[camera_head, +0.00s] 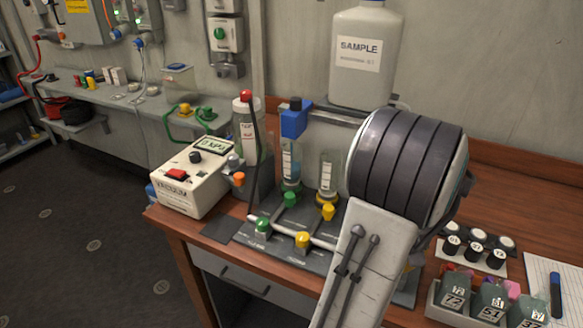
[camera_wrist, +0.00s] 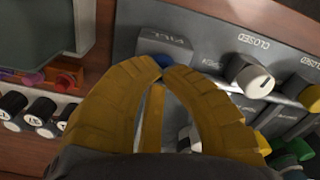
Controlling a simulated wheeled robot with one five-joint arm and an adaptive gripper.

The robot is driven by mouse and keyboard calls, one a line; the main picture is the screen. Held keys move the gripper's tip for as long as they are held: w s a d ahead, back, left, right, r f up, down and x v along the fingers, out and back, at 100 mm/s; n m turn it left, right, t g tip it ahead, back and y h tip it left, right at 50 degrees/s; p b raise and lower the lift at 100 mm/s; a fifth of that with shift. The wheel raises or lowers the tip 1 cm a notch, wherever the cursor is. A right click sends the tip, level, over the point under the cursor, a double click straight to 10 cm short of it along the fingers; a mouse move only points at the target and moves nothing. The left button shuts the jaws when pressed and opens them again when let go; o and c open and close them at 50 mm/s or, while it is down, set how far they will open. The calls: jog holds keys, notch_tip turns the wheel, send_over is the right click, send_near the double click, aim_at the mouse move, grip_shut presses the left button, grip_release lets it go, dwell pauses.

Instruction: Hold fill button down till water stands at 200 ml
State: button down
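My gripper (camera_wrist: 161,70) shows in the wrist view with its two yellow fingertips together and nothing visible held. The fingertips are at a grey box with an upside-down FILL label (camera_wrist: 172,43). A small blue fill button (camera_wrist: 164,60) shows right at the tips, mostly covered by them; I cannot tell whether it is pressed. In the head view my arm hides the button and most of the gripper. Two clear graduated tubes (camera_head: 289,160) (camera_head: 327,172) stand left of my arm. Their water level is too small to read.
A knob (camera_wrist: 250,75) marked CLOSED sits beside the fill box. A white SAMPLE tank (camera_head: 365,55) stands behind. A VACUUM box (camera_head: 190,182) is at left, and black-and-white vials (camera_head: 475,248) and a bottle tray (camera_head: 455,306) are at right.

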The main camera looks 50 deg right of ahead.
jog(key=shift+r+p, duration=3.1)
jog(key=shift+r, duration=0.55)
jog(key=c, duration=1.9)
grip_release()
jog(key=shift+c, duration=0.2)
grip_shut()
